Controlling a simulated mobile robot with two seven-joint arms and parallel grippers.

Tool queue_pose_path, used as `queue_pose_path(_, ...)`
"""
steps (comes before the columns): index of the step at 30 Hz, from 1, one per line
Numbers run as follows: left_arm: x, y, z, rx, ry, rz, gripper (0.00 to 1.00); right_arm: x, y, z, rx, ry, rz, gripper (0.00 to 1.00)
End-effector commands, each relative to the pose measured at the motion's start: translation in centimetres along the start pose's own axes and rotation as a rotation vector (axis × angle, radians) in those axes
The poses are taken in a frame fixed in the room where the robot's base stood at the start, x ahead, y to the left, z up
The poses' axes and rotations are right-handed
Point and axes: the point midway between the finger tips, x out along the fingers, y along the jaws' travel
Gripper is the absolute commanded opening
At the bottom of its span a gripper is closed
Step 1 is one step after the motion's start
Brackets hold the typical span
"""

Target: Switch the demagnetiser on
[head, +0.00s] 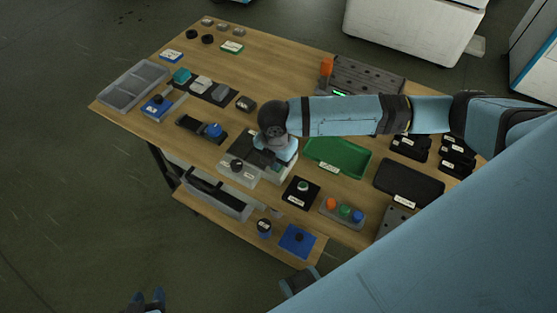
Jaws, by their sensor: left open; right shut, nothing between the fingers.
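A light grey unit with a dark top plate and a small dark knob or switch (237,166), probably the demagnetiser, sits near the front edge of the wooden bench in the head view. Its label is too small to read. My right gripper (277,150) is shut and empty at the unit's right end, with the wrist above hiding part of it. I cannot tell whether it touches the unit. The switch setting cannot be made out. My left gripper (148,299) is open and empty at the bottom edge, low and away from the bench.
A green tray (338,157) lies right of my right gripper. A black box with a round button (301,190) and a panel of coloured buttons (342,211) stand near the front. A black device with a blue knob (202,129) is to the left. A grey divided tray (133,86) lies at the far left.

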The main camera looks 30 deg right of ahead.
Motion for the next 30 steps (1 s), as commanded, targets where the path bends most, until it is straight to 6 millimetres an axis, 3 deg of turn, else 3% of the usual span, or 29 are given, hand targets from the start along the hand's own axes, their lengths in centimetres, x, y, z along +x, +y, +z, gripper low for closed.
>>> queue_pose_path(21, 0.0, 0.0, 0.0, -0.002, 0.002, 0.0, 0.43, 0.9, -0.1, 0.0, 0.0, 0.0, -0.002, 0.0)
queue_pose_path(30, -1.6, 0.1, -2.5, 0.014, 0.022, -0.003, 0.43, -1.6, -0.1, 0.0, 0.0, 0.0, -0.002, 0.0)
